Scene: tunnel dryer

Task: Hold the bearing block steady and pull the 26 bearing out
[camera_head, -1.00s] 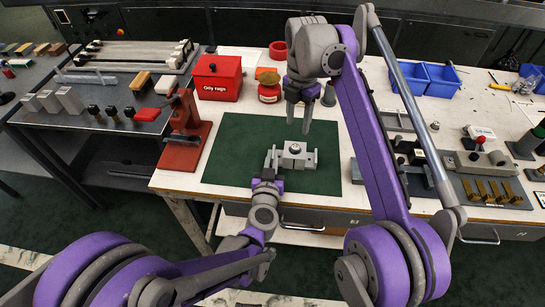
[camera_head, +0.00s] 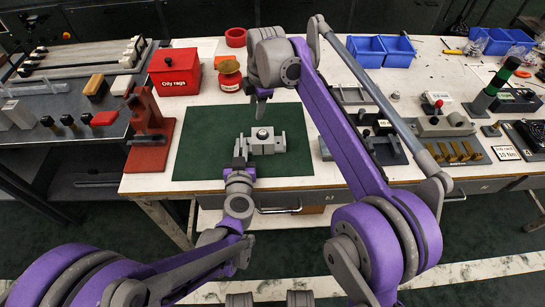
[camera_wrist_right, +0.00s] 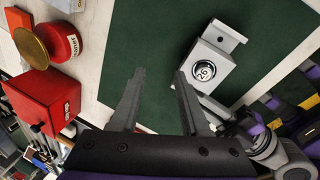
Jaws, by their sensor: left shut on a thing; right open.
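The grey bearing block (camera_head: 273,146) sits on the green mat, with the round 26 bearing (camera_head: 262,134) in its top. The right wrist view shows the block (camera_wrist_right: 225,60) and the bearing's face marked 26 (camera_wrist_right: 204,70), facing the camera. My left gripper (camera_head: 241,150) is shut on the block's left end; its jaws are small in the head view. My right gripper (camera_head: 262,108) is above and behind the block, apart from it. The right wrist view shows its two fingers (camera_wrist_right: 160,75) open and empty, with the bearing to their right.
The green mat (camera_head: 215,135) is clear around the block. A red press stand (camera_head: 150,135) and a red oily rags box (camera_head: 174,72) stand to the left. A red tin (camera_head: 230,80) is behind the mat. Grey fixtures (camera_head: 380,145) stand to the right.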

